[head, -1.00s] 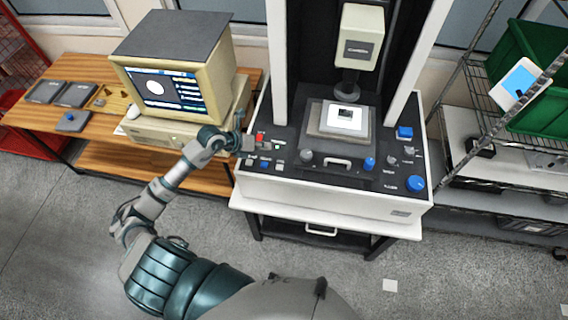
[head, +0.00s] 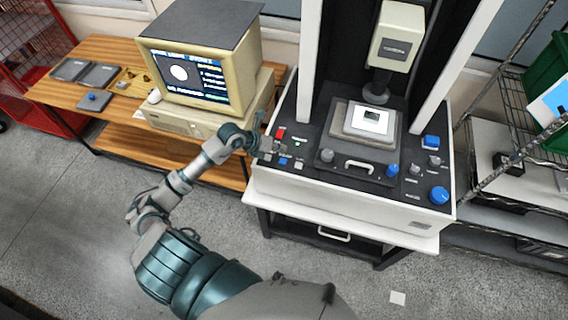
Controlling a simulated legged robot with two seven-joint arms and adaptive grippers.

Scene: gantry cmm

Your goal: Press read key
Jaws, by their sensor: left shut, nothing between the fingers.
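The measuring machine's black control panel (head: 318,172) carries small keys at its left end. A red key (head: 281,132) is near the panel's left edge. A blue key (head: 283,161) and a pale key (head: 299,165) sit in the row nearer the front. The labels are too small to read, so I cannot tell which is the read key. My left gripper (head: 268,146) is shut and empty over the panel's left end, close to these keys and partly hiding that corner. I cannot tell if it touches a key. My right gripper is not in view.
The machine's measuring head (head: 396,46) hangs above a stage holding a white plate (head: 369,120). A monitor (head: 198,73) stands on a wooden bench at the left, close to my left arm. A wire rack (head: 497,135) stands at the right. Grey floor (head: 75,230) is open at front left.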

